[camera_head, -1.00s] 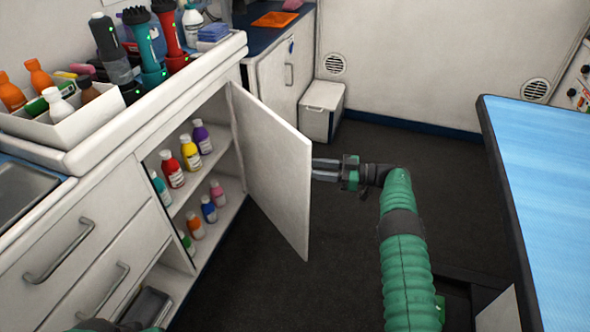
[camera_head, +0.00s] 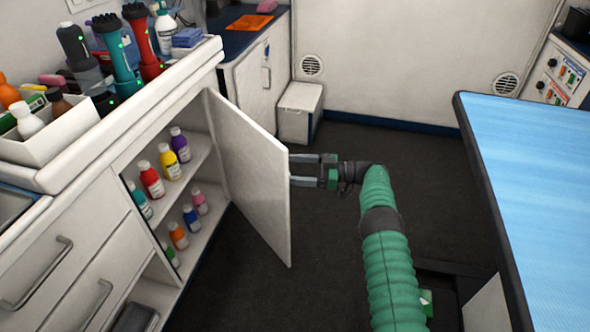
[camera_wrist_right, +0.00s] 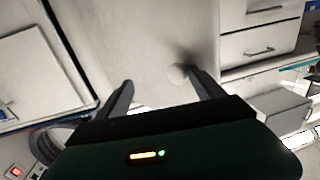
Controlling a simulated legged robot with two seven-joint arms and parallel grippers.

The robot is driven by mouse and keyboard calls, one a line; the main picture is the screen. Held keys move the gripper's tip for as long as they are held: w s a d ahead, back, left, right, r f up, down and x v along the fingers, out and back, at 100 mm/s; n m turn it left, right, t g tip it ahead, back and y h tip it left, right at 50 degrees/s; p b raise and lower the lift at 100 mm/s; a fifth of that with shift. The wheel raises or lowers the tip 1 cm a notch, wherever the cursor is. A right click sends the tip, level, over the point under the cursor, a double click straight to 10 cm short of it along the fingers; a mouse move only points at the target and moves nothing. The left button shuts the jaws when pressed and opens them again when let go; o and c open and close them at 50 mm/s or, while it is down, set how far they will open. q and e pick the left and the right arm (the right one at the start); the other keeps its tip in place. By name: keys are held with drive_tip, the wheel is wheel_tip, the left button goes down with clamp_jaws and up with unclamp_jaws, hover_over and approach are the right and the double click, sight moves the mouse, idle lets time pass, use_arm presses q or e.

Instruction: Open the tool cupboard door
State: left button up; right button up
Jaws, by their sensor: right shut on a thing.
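The white tool cupboard door (camera_head: 252,180) stands wide open in the head view, hinged at its left edge. Bottles of several colours (camera_head: 152,180) show on the shelves inside. My right gripper (camera_head: 296,170) is at the door's free edge, its fingertips partly hidden behind the panel. In the right wrist view, the door's face (camera_wrist_right: 140,45) lies ahead and a round pale knob (camera_wrist_right: 178,74) sits between the fingers, close against the right-hand one. My right gripper is shut on this knob, though its fingers look spread. My left gripper is out of view.
A blue-topped table (camera_head: 530,150) is at right. A white bin (camera_head: 300,112) stands at the back. Dark floor (camera_head: 400,140) is clear between.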

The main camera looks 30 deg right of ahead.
drive_tip(key=shift+w+r, duration=0.15)
drive_tip(key=shift+r, duration=0.1)
